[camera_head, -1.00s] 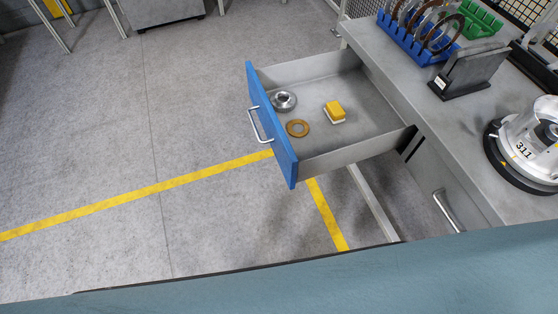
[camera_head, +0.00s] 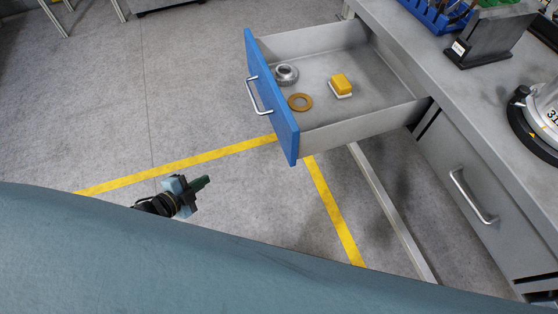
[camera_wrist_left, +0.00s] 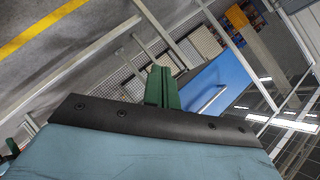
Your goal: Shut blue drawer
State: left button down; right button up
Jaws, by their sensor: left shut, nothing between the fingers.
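The blue drawer (camera_head: 271,98) is pulled far out of the grey workbench, its blue front facing left with a silver bar handle (camera_head: 259,95). Its blue front (camera_wrist_left: 218,85) and handle also show in the left wrist view, beyond the fingers. Inside lie a metal ring part (camera_head: 286,74), a brass-coloured ring (camera_head: 300,102) and a yellow-and-white block (camera_head: 341,86). The left fingers (camera_wrist_left: 162,87) are together in the wrist view. My right gripper is not in view.
The workbench top (camera_head: 440,85) carries a blue rack (camera_head: 432,14), a dark grey stand (camera_head: 490,38) and a white round device (camera_head: 545,120) at right. A closed grey drawer (camera_head: 470,185) with a handle is below. Open floor lies left of the blue drawer.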

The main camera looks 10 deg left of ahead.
pick_arm(q)
jog(key=w+d+r+m+h+b, duration=0.2)
jog(key=d+r+m+h+b, duration=0.1)
jog(key=d+r+m+h, duration=0.4)
jog(key=m+g+h+b, duration=0.2)
jog(key=m+h, duration=0.1)
jog(key=m, duration=0.3)
send_near(288, 147)
jog(key=x, duration=0.4)
jog(key=b+x, duration=0.1)
jog(key=x, duration=0.1)
jog(key=shift+w+d+r, duration=0.1)
jog(key=shift+d+r, duration=0.15)
jog(key=shift+d, duration=0.15)
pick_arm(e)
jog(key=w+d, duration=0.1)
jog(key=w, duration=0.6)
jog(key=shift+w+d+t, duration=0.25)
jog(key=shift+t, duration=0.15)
pick_arm(q)
jog(key=shift+w+d, duration=0.1)
jog(key=shift+d, duration=0.05)
